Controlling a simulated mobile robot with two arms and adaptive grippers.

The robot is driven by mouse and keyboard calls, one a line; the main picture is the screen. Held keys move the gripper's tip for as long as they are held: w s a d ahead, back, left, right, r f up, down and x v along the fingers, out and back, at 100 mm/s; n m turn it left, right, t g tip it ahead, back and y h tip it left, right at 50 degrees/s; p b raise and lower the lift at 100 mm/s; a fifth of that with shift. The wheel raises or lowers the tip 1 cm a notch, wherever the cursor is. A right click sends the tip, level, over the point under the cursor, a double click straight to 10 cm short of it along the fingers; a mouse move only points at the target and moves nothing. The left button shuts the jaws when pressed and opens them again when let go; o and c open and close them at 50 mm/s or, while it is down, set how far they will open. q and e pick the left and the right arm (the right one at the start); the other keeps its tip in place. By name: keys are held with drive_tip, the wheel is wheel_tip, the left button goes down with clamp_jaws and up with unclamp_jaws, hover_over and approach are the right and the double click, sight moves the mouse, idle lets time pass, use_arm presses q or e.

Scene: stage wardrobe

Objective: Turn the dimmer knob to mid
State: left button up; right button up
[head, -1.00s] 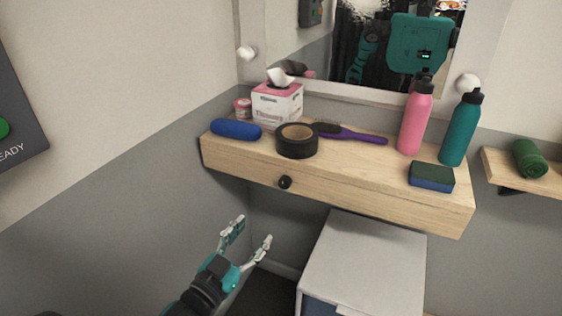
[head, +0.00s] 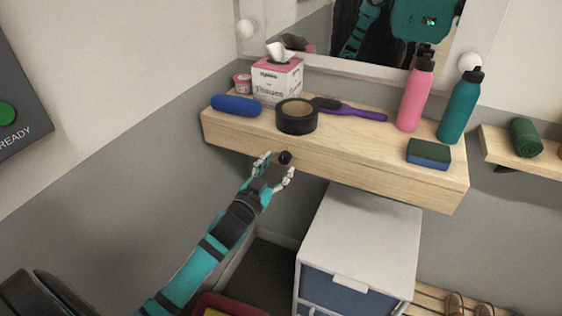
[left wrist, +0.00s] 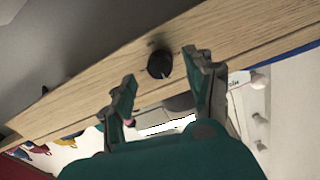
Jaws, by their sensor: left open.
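The dimmer knob (head: 285,157) is a small round black knob on the front face of the wooden shelf (head: 400,182). It also shows in the left wrist view (left wrist: 160,64), with a small pale mark near its lower edge. My left gripper (head: 274,168) is open just in front of the knob. In the left wrist view, its two fingers (left wrist: 160,85) stand apart, one on each side below the knob, and the knob appears between and slightly beyond the tips. I cannot tell whether either finger touches it. My right gripper is not in view.
On the shelf are a blue case (head: 236,105), a tissue box (head: 278,80), black tape (head: 296,117), a purple brush (head: 350,109), a pink bottle (head: 415,97), a teal bottle (head: 460,108) and a sponge (head: 429,153). A white cabinet (head: 365,235) stands below right.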

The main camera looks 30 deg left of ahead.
sight(285, 158)
use_arm(q)
drive_tip(key=shift+w, duration=1.4)
drive_tip(key=shift+c, duration=0.4)
clamp_jaws()
